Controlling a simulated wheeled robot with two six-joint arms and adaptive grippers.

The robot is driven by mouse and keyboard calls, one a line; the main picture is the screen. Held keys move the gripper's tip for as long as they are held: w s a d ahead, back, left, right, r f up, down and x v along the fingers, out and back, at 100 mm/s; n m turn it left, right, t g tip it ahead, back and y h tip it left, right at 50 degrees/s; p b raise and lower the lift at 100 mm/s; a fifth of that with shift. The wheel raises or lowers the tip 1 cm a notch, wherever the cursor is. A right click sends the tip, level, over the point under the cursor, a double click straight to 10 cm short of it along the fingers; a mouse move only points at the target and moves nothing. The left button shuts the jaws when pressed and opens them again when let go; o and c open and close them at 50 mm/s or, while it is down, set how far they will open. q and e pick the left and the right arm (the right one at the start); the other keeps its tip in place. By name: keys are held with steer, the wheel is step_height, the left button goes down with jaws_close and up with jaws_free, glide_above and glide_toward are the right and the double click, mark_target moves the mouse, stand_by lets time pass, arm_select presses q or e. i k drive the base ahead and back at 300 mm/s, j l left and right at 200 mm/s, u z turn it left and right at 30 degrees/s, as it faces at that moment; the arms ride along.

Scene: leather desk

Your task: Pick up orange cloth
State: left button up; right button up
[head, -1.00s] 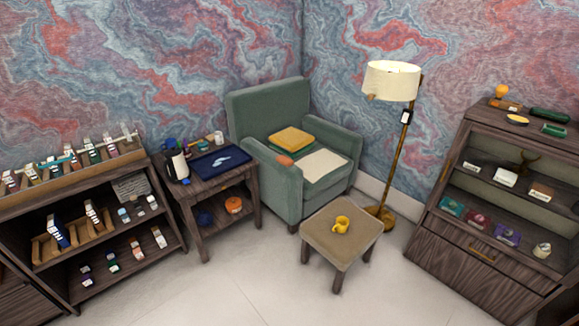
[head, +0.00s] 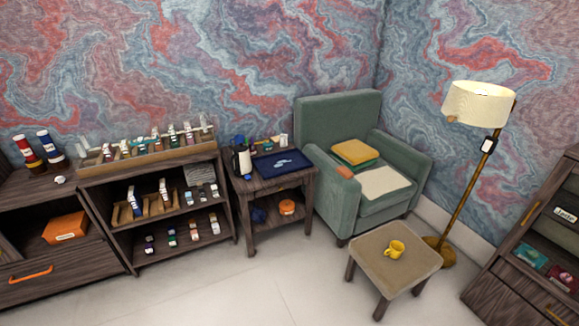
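A small orange cloth-like item (head: 345,171) lies on the left armrest of the green armchair (head: 338,120). A folded yellow-orange cloth or cushion (head: 355,151) lies on the seat towards the back, on top of a green one. I cannot tell for certain which of the two is the orange cloth. A cream cloth (head: 385,182) is spread on the front of the seat. Neither of my grippers shows in the head view.
A stool (head: 370,262) with a yellow mug (head: 395,249) stands before the armchair. A side table (head: 252,185) stands left of it, a floor lamp (head: 478,106) right. Shelves with bottles line the left. The floor (head: 230,295) in front is clear.

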mark_target(343, 171)
steer(key=i, duration=0.7)
steer(key=i+z, duration=0.15)
steer(key=i, duration=0.55)
steer(key=i+j, duration=0.2)
steer(key=i, duration=0.45)
steer(key=i+j+z, duration=0.1)
steer(key=i, duration=0.6)
